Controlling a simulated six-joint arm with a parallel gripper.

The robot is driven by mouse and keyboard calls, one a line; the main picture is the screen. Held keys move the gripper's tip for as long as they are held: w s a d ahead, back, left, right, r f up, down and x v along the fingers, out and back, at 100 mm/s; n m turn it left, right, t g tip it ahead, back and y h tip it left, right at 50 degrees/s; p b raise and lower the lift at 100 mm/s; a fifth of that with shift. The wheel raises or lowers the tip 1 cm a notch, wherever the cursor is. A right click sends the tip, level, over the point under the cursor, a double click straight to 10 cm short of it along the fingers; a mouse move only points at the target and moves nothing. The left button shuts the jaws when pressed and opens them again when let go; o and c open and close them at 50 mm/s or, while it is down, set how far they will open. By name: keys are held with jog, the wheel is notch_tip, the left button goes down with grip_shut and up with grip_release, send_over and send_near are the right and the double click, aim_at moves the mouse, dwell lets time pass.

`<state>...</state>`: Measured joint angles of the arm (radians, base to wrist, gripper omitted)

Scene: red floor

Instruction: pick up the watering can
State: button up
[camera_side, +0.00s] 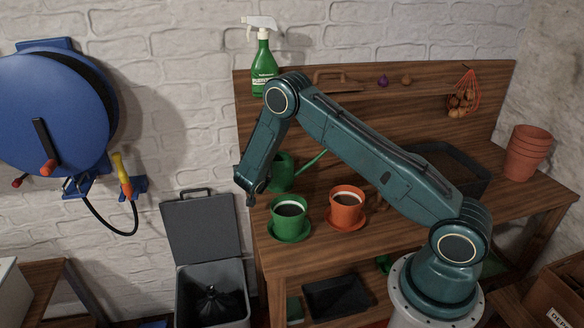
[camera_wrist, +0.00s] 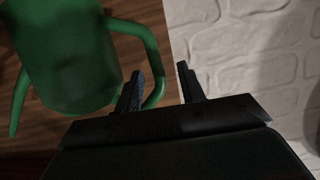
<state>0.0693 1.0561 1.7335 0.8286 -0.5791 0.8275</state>
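The green watering can (camera_side: 281,174) stands on the wooden bench, partly hidden behind my arm, with its spout pointing right. In the wrist view its body (camera_wrist: 68,50) fills the upper left and its curved handle (camera_wrist: 153,50) loops toward my gripper. My gripper (camera_wrist: 161,72) is open and empty. Its left finger overlaps the inside of the handle loop and its right finger lies outside, so the handle's outer bend shows between the fingers. I cannot tell the depth between them. In the side view my gripper (camera_side: 250,198) hangs at the bench's left edge, beside the can.
A green pot (camera_side: 289,225) and an orange pot (camera_side: 347,198) stand on saucers in front of the can. A green spray bottle (camera_side: 262,65) stands behind, on top of the back panel. An open grey bin (camera_side: 195,280) is left of the bench. A black tray (camera_side: 440,160) lies right.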

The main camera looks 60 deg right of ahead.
jog(key=shift+x, duration=1.9)
grip_shut()
